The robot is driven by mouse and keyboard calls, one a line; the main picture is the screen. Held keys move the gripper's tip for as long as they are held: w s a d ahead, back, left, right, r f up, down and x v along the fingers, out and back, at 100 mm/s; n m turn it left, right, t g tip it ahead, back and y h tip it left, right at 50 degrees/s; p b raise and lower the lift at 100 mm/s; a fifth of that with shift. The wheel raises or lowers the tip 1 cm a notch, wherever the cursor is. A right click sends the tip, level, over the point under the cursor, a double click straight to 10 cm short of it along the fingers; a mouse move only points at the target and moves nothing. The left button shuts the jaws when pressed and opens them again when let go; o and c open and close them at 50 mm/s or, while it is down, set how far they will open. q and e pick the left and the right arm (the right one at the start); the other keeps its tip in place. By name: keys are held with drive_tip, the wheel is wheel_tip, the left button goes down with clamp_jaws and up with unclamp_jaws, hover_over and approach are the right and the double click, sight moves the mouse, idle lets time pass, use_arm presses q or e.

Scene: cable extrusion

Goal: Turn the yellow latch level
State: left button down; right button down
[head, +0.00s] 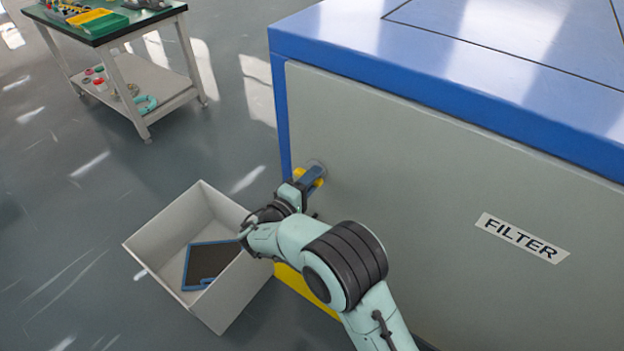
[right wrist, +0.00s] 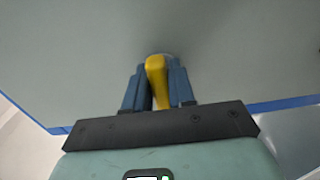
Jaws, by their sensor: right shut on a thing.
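The yellow latch (head: 300,172) is on the grey front panel of the blue machine, near its left edge. In the right wrist view the latch (right wrist: 157,80) runs lengthwise between the two blue fingers. My right gripper (head: 313,178) is shut on the latch, and its fingers cover part of it in the head view. My right gripper (right wrist: 155,88) also shows at the panel in the right wrist view. The latch's exact tilt is hard to tell. My left gripper is not in view.
The machine's panel bears a FILTER label (head: 522,238) at the right. A white open box (head: 232,298) holding a dark blue-framed filter (head: 208,262) stands on the floor at the left. A cart (head: 128,38) with tools stands at the back left.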

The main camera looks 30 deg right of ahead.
idle(0.4)
drive_tip(key=c, duration=1)
unclamp_jaws()
drive_tip(key=shift+c, duration=0.2)
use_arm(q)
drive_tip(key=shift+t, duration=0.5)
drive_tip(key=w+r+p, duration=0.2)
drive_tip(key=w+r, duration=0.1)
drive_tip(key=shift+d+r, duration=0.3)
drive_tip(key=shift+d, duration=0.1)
use_arm(e)
drive_tip(key=v, duration=1.3)
drive_tip(key=shift+a, duration=0.2)
drive_tip(key=shift+s, duration=0.1)
